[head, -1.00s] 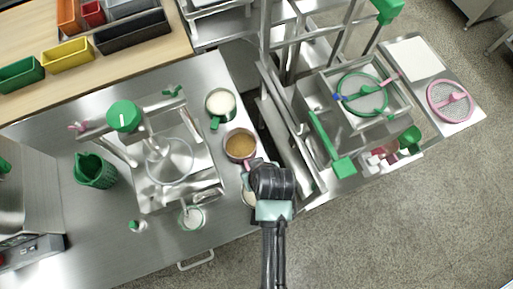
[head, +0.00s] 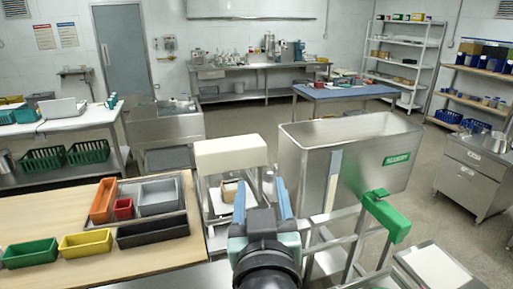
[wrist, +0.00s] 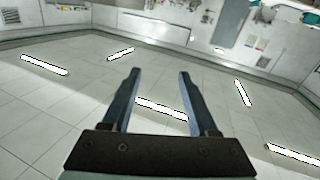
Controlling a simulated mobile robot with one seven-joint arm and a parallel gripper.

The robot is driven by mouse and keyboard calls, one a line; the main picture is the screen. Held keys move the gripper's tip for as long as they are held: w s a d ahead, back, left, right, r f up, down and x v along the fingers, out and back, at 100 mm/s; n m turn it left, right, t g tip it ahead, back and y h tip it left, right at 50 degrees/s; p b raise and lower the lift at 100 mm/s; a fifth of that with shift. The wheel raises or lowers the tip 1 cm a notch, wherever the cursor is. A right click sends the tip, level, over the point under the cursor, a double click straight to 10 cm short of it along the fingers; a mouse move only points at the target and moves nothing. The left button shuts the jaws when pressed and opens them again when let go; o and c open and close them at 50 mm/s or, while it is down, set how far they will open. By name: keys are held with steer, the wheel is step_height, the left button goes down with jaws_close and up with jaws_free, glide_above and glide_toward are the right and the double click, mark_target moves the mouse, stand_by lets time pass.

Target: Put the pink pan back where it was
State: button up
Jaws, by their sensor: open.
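My gripper (head: 262,192) is raised in the lower middle of the head view, its two blue-grey fingers apart with nothing between them. The wrist view also shows the open, empty fingers (wrist: 158,76), against a tiled surface with bright light strips that looks like the ceiling. The pink pan is in neither view now. The steel worktop where a pan with a pink handle was seen earlier is almost wholly out of the head view.
A wooden table with coloured bins (head: 85,243) lies at left. A steel hopper (head: 350,160) and a frame with a green-topped post (head: 385,215) stand at right. A white-topped machine (head: 231,153) is behind my gripper. Open floor lies beyond.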

steer(key=s+r+t, duration=0.4)
steer(key=s+r, duration=0.2)
steer(key=r, duration=0.7)
steer(key=s+r+m+t, duration=0.1)
steer(key=s+r+t, duration=0.4)
steer(key=r, duration=0.9)
steer(key=shift+s+a+r, duration=0.15)
steer(key=shift+s+a, duration=0.2)
steer(key=shift+s, duration=0.7)
steer(key=shift+f+b, duration=1.1)
steer(key=shift+f, duration=0.05)
